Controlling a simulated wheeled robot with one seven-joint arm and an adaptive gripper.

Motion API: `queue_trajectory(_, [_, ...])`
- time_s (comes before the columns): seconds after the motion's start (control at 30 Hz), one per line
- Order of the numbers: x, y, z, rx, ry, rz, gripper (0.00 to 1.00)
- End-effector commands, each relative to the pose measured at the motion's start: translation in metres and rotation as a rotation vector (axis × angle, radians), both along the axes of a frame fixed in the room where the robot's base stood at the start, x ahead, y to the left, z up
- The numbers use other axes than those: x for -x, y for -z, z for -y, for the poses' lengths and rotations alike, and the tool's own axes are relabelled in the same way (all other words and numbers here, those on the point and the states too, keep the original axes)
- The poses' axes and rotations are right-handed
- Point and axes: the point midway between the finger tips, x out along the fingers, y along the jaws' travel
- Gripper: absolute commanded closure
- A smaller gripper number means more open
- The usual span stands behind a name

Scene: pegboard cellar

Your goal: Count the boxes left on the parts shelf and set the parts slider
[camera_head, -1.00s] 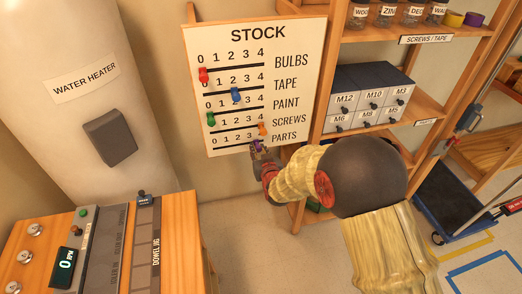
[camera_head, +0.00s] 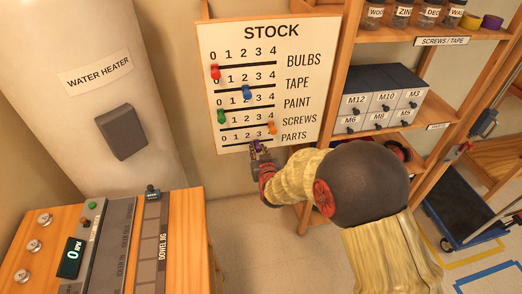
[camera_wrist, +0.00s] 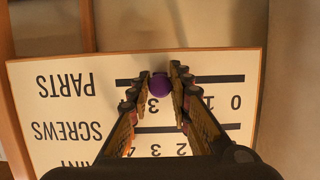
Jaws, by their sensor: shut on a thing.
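The purple parts slider (camera_wrist: 160,86) sits on the lowest track of the white STOCK board (camera_head: 304,28), beside the PARTS label. In the wrist view, where the board is upside down, it is near the 3 mark. My gripper (camera_head: 258,148) is shut on this slider, with one finger on each side. A small label (camera_head: 438,126) is on that shelf's edge, too small to read surely.
The red (camera_head: 215,72), blue (camera_head: 247,93), green (camera_head: 221,116) and orange (camera_head: 272,128) sliders sit on the tracks above. A wooden workbench (camera_head: 190,240) stands at lower left, below the water heater (camera_head: 65,40). A blue cart (camera_head: 465,215) is at right.

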Motion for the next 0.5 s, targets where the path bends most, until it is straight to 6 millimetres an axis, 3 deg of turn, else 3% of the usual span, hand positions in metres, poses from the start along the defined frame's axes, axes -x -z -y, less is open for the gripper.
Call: queue_trajectory(0.5, [0.005, 0.000, -0.019, 0.000, -0.001, 0.000, 0.90])
